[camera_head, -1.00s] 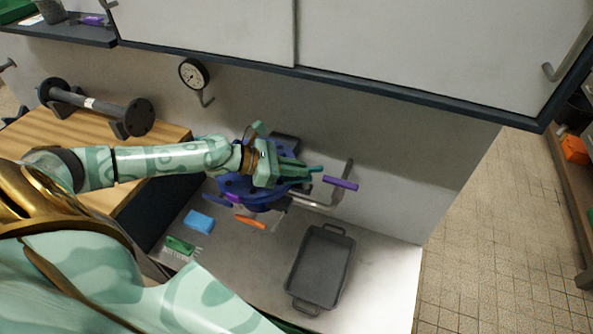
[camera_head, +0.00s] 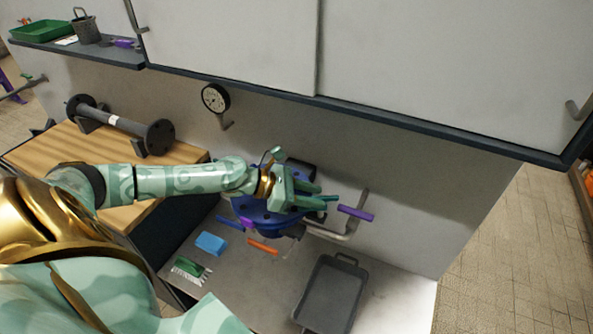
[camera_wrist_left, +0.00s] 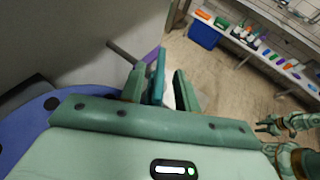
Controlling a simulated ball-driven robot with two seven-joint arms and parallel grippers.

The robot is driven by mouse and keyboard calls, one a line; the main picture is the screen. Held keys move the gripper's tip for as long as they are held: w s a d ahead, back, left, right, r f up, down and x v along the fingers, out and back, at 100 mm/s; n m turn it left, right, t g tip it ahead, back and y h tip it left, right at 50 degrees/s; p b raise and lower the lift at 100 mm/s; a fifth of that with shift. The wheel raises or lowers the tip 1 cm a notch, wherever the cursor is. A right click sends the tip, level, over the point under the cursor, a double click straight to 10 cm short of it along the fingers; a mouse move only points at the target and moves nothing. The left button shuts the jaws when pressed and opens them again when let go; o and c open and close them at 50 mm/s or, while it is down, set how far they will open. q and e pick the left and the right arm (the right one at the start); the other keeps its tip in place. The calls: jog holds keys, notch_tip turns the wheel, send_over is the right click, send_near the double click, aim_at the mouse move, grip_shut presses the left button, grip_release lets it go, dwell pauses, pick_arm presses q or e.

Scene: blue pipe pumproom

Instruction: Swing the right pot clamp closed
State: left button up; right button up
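The blue pot-like body (camera_head: 262,218) stands on the grey worktop against the wall, partly hidden by my left gripper. My left gripper (camera_head: 318,196) reaches over its right side. In the left wrist view, a teal bar, apparently the right clamp's handle (camera_wrist_left: 157,75), stands between my left gripper's open fingers (camera_wrist_left: 160,88). It lies close to the left finger, with a gap to the right one. Its teal end (camera_head: 330,198) also shows past the fingertips in the head view. The clamp's hinge is hidden. My right gripper (camera_wrist_left: 265,124) shows small in the left wrist view, open and empty.
A bent pipe with a purple handle (camera_head: 356,213) is right of the pot. A grey tray (camera_head: 333,292), an orange tool (camera_head: 262,246) and a blue sponge (camera_head: 211,243) lie in front. A wall cabinet (camera_head: 420,70) hangs above. A gauge (camera_head: 215,98) is on the wall.

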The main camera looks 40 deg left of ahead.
pick_arm(q)
jog(key=shift+a, duration=0.1)
jog(key=v, duration=0.5)
jog(key=shift+s+f, duration=0.1)
jog(key=p+v, duration=0.4)
jog(key=v, duration=0.7)
jog(key=shift+p, duration=0.35)
